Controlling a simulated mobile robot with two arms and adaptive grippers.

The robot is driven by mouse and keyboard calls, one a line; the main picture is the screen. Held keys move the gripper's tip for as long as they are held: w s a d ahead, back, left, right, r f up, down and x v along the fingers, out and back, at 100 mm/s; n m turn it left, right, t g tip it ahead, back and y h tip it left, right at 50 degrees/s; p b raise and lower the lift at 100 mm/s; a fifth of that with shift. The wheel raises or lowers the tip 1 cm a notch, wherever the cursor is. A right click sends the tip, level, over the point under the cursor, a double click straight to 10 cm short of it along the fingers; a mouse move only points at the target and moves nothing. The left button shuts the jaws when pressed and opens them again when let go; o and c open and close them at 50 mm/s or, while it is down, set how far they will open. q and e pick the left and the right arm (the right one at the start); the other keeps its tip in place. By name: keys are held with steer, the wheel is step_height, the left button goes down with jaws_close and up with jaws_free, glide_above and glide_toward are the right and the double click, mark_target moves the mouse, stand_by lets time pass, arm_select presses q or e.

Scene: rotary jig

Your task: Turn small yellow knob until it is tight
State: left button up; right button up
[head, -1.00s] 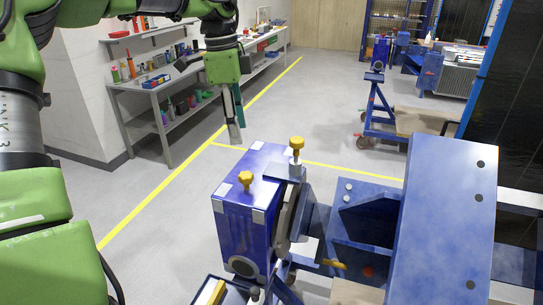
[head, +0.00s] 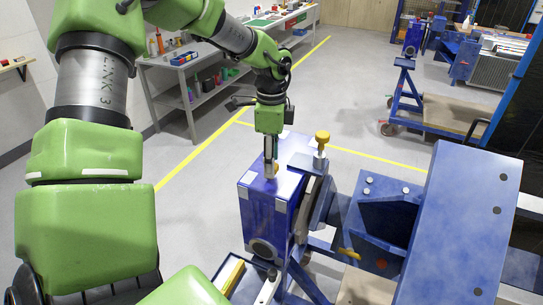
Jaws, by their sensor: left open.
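The small yellow knob (head: 275,172) sits on top of the blue box-shaped jig housing (head: 262,208). My left gripper (head: 270,172) points down right at the knob, with its fingers around or just in front of it. The fingers hide most of the knob, so I cannot tell whether they touch it. The gripper is open. A taller yellow knob (head: 322,137) stands upright on a bracket at the housing's right edge, clear of the gripper. My right gripper is not in view.
A large blue plate fixture (head: 455,220) fills the right side, joined to the housing by a round disc. A yellow handle (head: 350,254) shows low between them. A grey workbench (head: 190,70) with tools stands behind left.

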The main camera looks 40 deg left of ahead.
arm_select(q)
steer(key=shift+f, duration=0.45)
steer(key=shift+c, duration=0.4)
